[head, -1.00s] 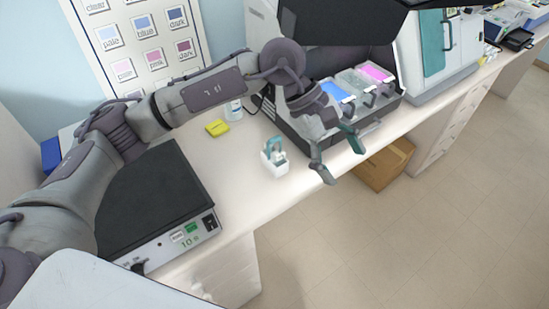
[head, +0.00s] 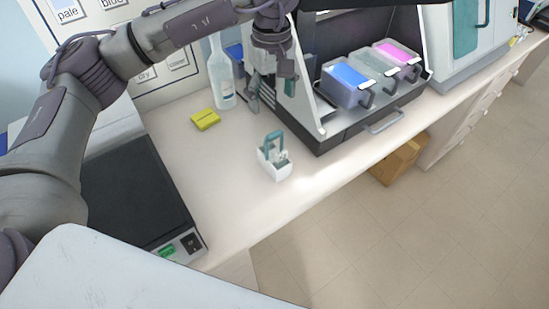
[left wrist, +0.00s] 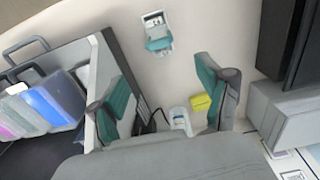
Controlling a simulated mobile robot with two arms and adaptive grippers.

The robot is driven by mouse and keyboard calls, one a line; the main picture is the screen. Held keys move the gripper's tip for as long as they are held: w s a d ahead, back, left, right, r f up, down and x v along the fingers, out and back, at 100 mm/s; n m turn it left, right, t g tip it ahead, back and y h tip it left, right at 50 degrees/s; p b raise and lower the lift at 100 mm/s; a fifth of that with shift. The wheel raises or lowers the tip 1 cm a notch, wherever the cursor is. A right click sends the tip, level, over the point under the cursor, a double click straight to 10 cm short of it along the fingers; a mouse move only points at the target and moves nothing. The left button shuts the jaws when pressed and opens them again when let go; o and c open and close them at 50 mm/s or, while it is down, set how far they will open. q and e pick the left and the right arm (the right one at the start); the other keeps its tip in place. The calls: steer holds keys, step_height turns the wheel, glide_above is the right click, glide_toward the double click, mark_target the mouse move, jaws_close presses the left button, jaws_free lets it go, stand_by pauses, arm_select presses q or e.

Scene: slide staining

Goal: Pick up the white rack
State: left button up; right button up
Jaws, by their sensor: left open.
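The white rack (head: 275,162) is a small white holder with a teal handle. It stands upright on the bench, left of the staining station. It also shows at the top middle of the left wrist view (left wrist: 157,35). My left gripper (head: 270,103) is open and empty, above the bench and behind the rack in the head view. In the left wrist view its teal-padded fingers (left wrist: 166,98) are spread wide, and the rack lies beyond them, apart from both. My right gripper is not in view.
The staining station holds a blue tub (head: 347,84) and a pink tub (head: 397,60). A yellow block (head: 205,119) and a clear bottle (head: 221,75) stand behind the rack. A black-topped device (head: 135,195) is at left. Bench (head: 215,165) around the rack is clear.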

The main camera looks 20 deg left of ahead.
mark_target(273, 132)
arm_select(q)
step_height(273, 132, down, 8)
steer(key=shift+p, duration=1.25)
steer(key=shift+f, duration=0.3)
steer(key=shift+f+p, duration=0.25)
steer(key=shift+p, duration=0.05)
step_height(273, 132, down, 4)
steer(key=p, duration=0.2)
steer(key=shift+f+p, duration=0.15)
steer(key=shift+p, duration=0.15)
steer(key=shift+f, duration=0.25)
jaws_close()
steer(key=shift+r, duration=0.15)
